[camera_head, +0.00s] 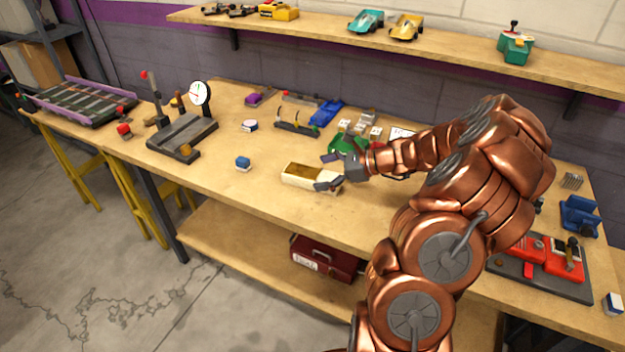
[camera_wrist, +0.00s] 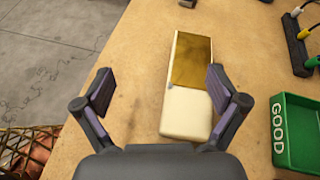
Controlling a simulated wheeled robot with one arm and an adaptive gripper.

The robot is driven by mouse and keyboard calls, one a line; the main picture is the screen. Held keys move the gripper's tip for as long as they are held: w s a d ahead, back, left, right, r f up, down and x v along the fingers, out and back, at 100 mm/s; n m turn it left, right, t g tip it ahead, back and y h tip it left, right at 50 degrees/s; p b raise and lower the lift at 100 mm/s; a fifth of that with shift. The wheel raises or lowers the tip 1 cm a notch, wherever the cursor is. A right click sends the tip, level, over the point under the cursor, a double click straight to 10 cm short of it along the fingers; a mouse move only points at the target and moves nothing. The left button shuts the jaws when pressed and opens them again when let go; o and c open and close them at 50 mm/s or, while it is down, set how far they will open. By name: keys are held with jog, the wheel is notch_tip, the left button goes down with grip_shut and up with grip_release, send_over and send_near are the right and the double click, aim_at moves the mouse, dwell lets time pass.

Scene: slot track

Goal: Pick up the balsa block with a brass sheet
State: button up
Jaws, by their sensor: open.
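The balsa block with a brass sheet (camera_head: 300,173) lies on the wooden workbench near its front edge, partly hidden by my gripper (camera_head: 328,171) at its right end. In the wrist view the block (camera_wrist: 184,118) is long and pale, with a gold-brown brass sheet (camera_wrist: 193,62) over its far part. My gripper (camera_wrist: 159,90) is open and empty. Its fingers appear spread on either side of the block's near part. The right finger overlaps the block's right edge in the picture; the left finger is well apart from it. I cannot tell the exact height above the bench.
A green tray marked GOOD (camera_wrist: 299,140) stands right of the block in the wrist view.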

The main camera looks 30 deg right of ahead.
aim_at(316, 174)
jog(key=d+m, duration=0.1)
jog(key=d+f+t, duration=0.1)
jog(key=d, duration=0.1)
jog(key=d+f+m+h, duration=0.1)
jog(key=d, duration=0.1)
jog(key=shift+s+d+f+m, duration=0.1)
jog(key=shift+s+f+m, duration=0.05)
jog(key=shift+f+m, duration=0.15)
jog(key=shift+w+f, duration=0.1)
jog(key=shift+w, duration=0.1)
jog(key=p+x, duration=0.1)
jog(key=x, duration=0.5)
jog(key=shift+w, duration=0.15)
jog(key=shift+w+a+f+p, duration=0.1)
jog(key=shift+w+a+p, duration=0.2)
jog(key=shift+w+a, duration=0.05)
jog(key=shift+c, duration=0.2)
jog(key=c, duration=1.2)
